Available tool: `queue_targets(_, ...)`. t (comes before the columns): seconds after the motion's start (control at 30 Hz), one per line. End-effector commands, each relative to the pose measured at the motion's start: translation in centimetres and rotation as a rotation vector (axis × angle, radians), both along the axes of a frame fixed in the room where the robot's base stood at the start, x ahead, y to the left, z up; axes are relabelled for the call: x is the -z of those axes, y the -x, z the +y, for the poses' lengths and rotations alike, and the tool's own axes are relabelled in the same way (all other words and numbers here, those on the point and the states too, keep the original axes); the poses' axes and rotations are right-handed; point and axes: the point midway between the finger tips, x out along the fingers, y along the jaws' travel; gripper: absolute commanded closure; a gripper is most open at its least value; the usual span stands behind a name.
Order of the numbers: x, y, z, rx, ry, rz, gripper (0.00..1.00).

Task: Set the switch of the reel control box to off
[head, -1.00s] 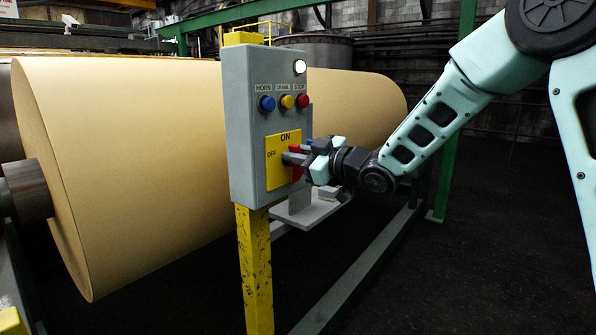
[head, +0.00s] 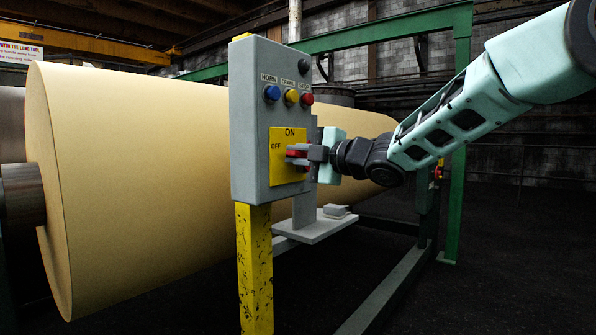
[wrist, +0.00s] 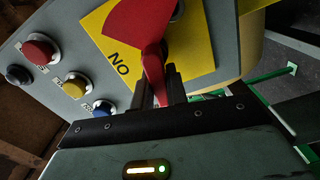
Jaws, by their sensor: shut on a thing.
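The grey reel control box (head: 247,110) stands on a yellow post in the head view. Its yellow switch plate (head: 288,176) reads ON at the top and OFF at the left. My gripper (head: 298,154) is shut on the red switch handle (wrist: 153,72), with its fingers on either side of the handle's end. In the wrist view the handle slants between the ON side and the OFF side of the plate. In the head view the fingers cover much of the handle. The lamp (head: 304,66) on the box's top right is dark.
Blue (head: 272,93), yellow (head: 291,97) and red (head: 307,99) buttons sit above the plate. A large paper roll (head: 140,170) lies behind the box. A small grey shelf (head: 315,230) sticks out below it. Green frame posts (head: 457,190) stand at the right; dark floor lies open there.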

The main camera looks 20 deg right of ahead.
Motion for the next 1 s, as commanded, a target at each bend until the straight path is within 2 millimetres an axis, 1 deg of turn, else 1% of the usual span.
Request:
queue_targets(0.03,0.72,0.03,0.03,0.000,0.026,-0.018,1.00)
queue_targets(0.4,0.81,0.03,0.01,0.001,0.155,-0.109,1.00)
queue_targets(0.97,0.77,0.02,0.01,0.000,0.177,-0.122,1.00)
queue_targets(1.0,0.77,0.01,0.00,0.000,0.177,-0.122,0.77)
